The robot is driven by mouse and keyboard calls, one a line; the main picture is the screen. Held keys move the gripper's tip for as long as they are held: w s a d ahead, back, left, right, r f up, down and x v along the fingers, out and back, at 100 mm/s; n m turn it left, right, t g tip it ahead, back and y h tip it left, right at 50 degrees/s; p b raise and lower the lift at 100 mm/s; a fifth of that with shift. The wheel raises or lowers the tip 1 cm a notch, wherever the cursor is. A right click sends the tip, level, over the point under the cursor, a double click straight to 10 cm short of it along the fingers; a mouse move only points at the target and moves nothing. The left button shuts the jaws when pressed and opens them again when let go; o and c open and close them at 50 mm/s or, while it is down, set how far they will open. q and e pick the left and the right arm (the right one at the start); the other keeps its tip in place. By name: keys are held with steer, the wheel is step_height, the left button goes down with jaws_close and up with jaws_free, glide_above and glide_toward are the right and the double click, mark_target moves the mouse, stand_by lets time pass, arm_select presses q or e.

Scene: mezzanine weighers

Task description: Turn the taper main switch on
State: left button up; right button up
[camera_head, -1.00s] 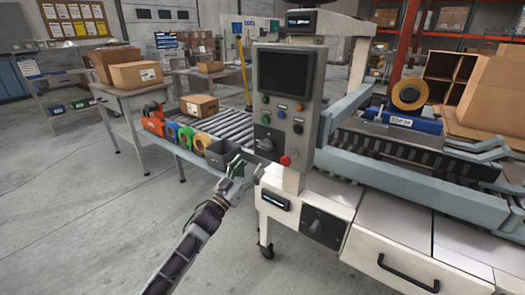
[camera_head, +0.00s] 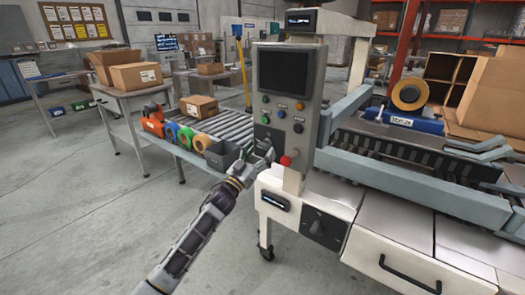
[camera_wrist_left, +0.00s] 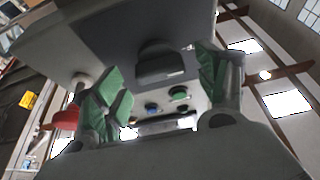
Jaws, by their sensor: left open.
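The grey control panel (camera_head: 287,100) of the taping machine stands upright in the head view. On its lower left is a dark plate (camera_head: 262,133) with a rotary switch, mostly hidden by my gripper; the wrist view shows its dark handle (camera_wrist_left: 160,65). My left gripper (camera_head: 258,154) is open in front of this switch. In the wrist view its green-padded fingers (camera_wrist_left: 160,88) stand on either side of the handle, apart from it as far as I can tell. A second rotary switch (camera_head: 318,227) on a dark plate sits on the machine's lower front. My right gripper is not in view.
A red mushroom button (camera_head: 285,160) sticks out just right of my gripper. Coloured buttons (camera_head: 282,114) are above it. The floor in front is clear.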

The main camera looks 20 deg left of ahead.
arm_select(q)
steer(key=shift+x, duration=0.8)
steer(key=c, duration=1)
